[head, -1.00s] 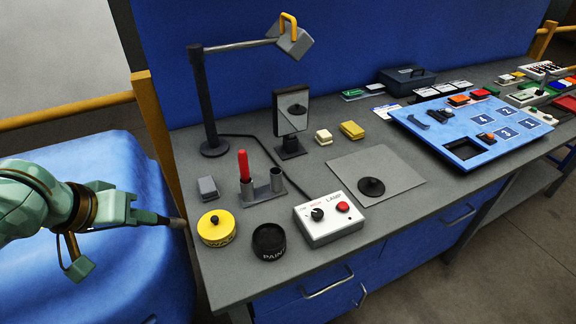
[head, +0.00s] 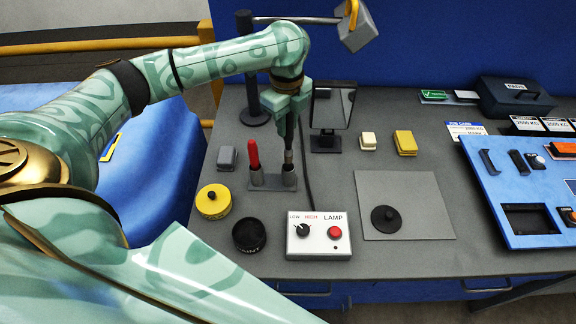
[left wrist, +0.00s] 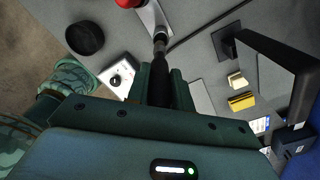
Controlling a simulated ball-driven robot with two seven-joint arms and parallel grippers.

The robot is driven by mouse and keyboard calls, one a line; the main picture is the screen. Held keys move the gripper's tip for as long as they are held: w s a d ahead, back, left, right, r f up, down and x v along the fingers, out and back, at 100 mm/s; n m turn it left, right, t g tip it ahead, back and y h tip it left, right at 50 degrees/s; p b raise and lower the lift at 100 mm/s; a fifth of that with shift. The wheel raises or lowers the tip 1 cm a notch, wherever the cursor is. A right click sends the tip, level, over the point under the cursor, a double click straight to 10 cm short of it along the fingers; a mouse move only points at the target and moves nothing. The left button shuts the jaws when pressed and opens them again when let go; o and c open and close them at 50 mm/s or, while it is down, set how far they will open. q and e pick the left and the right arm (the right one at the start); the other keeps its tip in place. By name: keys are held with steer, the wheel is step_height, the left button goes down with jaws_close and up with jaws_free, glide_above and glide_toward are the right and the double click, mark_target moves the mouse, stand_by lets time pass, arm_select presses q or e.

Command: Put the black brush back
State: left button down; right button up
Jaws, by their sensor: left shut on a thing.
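My left gripper (head: 286,103) is shut on the black brush (head: 289,129), which hangs upright with its grey end down. The brush holder (head: 273,182) has two grey cups, and the red brush (head: 253,154) stands in the left one. The black brush's lower end is at the mouth of the right cup; I cannot tell whether it is inside. In the left wrist view the black brush (left wrist: 159,75) points from the jaws to the holder (left wrist: 150,17), with part of the red brush (left wrist: 128,3) beside it. My right gripper is not in view.
A lamp post (head: 247,75) and a mirror (head: 332,110) stand close behind the holder. The lamp control box (head: 319,236), black paint pot (head: 249,235) and yellow pot (head: 213,202) are in front. A grey block (head: 227,157) sits to the left.

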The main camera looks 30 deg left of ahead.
mark_target(287, 150)
arm_select(q)
step_height(287, 150, down, 10)
steer(key=b, duration=0.3)
steer(key=shift+w+a+f, duration=0.1)
steer(key=shift+f, duration=0.05)
steer(key=c, duration=1.2)
jaws_free()
steer(key=shift+c, duration=0.2)
step_height(287, 150, up, 12)
steer(key=p, duration=0.3)
steer(key=shift+p, duration=0.35)
